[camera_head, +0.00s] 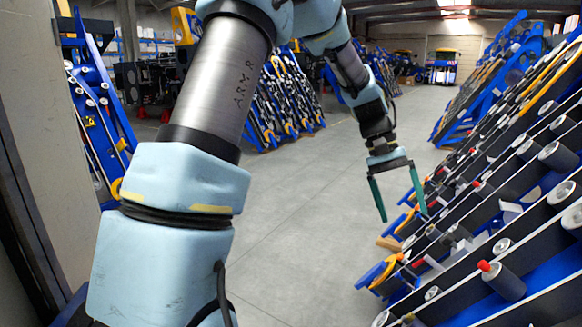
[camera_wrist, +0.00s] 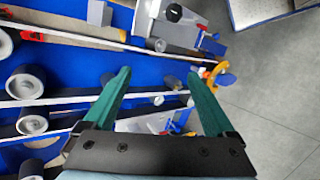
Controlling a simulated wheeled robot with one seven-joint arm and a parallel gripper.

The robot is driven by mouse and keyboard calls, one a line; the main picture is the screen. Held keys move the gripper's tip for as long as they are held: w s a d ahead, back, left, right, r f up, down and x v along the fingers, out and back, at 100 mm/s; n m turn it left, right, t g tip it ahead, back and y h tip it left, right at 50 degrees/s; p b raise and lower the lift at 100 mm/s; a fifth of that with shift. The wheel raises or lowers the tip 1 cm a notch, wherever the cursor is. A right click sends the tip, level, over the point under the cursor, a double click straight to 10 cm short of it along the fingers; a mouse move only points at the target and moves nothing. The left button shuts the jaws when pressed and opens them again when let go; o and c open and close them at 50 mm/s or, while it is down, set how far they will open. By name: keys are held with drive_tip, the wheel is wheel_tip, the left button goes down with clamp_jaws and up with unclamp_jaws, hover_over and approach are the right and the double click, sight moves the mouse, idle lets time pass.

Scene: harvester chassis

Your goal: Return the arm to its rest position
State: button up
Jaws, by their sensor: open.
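My arm spans the head view from the lower left, over the top, and down to my gripper (camera_head: 402,212) at the centre right. My gripper points downward, with its two green fingers spread apart and nothing between them.
The grey floor (camera_head: 300,220) is clear in the middle. Other chassis racks stand at the left (camera_head: 98,100), centre back (camera_head: 285,100) and right back (camera_head: 480,90). A wall or post (camera_head: 40,140) is close on the left. Red-tipped rollers (camera_head: 500,280) stick out from the near chassis.

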drive_tip(key=w+a+f+n+t+y, duration=0.1)
drive_tip(key=a+f+t, duration=0.1)
drive_tip(key=a, duration=0.8)
drive_tip(key=w+a+f+n+t+y, duration=0.1)
drive_tip(key=a+n+t, duration=0.1)
drive_tip(key=a, duration=0.8)
drive_tip(key=s+a+f+t, duration=0.1)
drive_tip(key=s+a, duration=0.1)
drive_tip(key=a, duration=0.5)
drive_tip(key=s+a+f+n+t+y, duration=0.1)
drive_tip(key=s+a, duration=0.2)
drive_tip(key=a, duration=0.4)
drive_tip(key=shift+s, duration=0.25)
